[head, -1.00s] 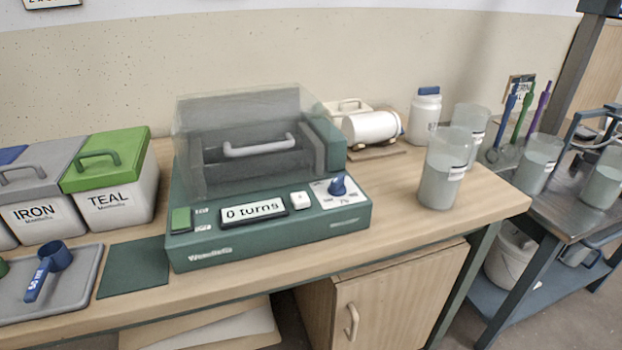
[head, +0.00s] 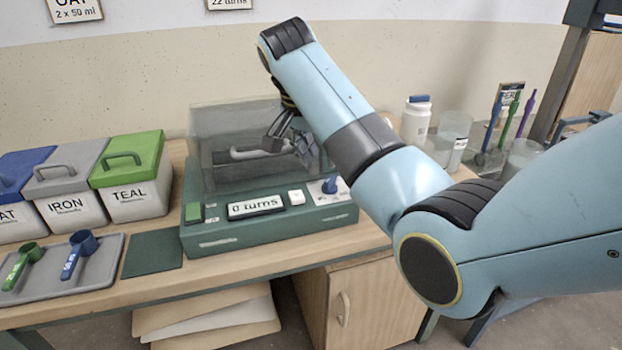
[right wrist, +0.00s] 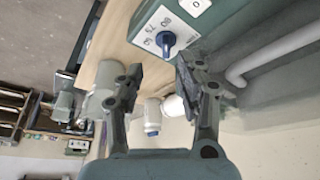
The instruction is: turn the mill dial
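The mill (head: 270,228) is a green machine on the wooden bench, with a clear cover and a display (head: 256,206) that reads "0 turns". Its blue dial (head: 329,185) is on a white plate at the right end of the front panel. In the right wrist view the dial (right wrist: 166,41) lies just beyond the fingertips, with numbers printed beside it. My right gripper (head: 274,136) is above the mill by the cover and handle. My left gripper is out of view.
Bins labelled IRON (head: 75,210) and TEAL (head: 137,195) stand on the left behind a grey tray (head: 100,262) with two scoops. A white jar (head: 416,122) and clear beakers stand behind my right arm, which hides part of the bench.

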